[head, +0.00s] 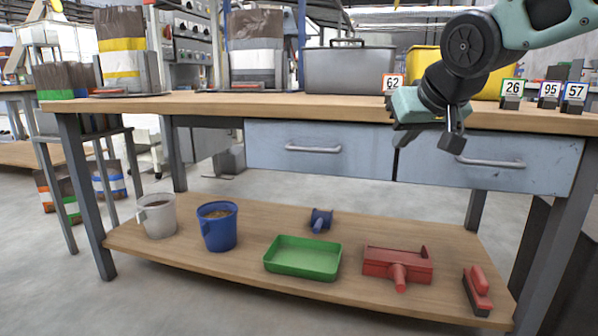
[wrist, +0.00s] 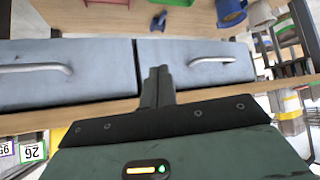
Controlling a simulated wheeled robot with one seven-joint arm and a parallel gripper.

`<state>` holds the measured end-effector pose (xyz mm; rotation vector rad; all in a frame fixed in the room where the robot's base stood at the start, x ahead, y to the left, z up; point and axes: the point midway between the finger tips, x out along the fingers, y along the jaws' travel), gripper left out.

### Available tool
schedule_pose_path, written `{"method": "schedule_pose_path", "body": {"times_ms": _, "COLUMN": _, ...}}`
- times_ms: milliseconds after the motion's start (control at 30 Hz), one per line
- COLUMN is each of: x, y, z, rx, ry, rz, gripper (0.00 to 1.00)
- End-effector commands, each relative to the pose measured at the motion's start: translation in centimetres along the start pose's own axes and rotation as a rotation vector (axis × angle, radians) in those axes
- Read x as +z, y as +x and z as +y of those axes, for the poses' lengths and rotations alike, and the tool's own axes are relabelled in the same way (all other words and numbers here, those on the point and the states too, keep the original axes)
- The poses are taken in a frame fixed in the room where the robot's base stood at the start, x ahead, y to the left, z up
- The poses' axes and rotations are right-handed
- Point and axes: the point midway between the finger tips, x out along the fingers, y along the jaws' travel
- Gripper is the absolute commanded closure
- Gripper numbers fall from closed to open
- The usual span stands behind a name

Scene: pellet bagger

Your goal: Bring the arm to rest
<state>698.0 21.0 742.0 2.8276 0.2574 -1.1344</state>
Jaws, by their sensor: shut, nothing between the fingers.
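My gripper (head: 428,138) hangs from my teal and dark arm at the upper right of the head view, in front of the bench's drawers. In the wrist view its dark fingers (wrist: 158,82) are together, with nothing between them. It holds nothing and appears clear of the bench top (head: 250,104) and the drawer handles. The left drawer (head: 320,160) and the right drawer (head: 490,176) are both shut.
The lower shelf (head: 190,250) holds a white bucket (head: 157,216), a blue bucket (head: 217,228), a green tray (head: 302,258), a red dustpan (head: 398,265) and a red brush (head: 478,290). A grey case (head: 350,70) and number cards (head: 549,92) stand on the bench.

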Motion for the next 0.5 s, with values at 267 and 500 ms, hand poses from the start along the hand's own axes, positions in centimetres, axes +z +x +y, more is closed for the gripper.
{"method": "schedule_pose_path", "body": {"times_ms": 267, "x": 15.2, "y": -6.8, "z": -9.1, "rx": -0.172, "ry": -0.235, "rz": -0.446, "gripper": 1.0}}
{"method": "schedule_pose_path", "body": {"times_ms": 500, "x": 25.5, "y": -13.8, "z": -10.1, "rx": -0.241, "ry": -0.401, "rz": -0.724, "gripper": 1.0}}
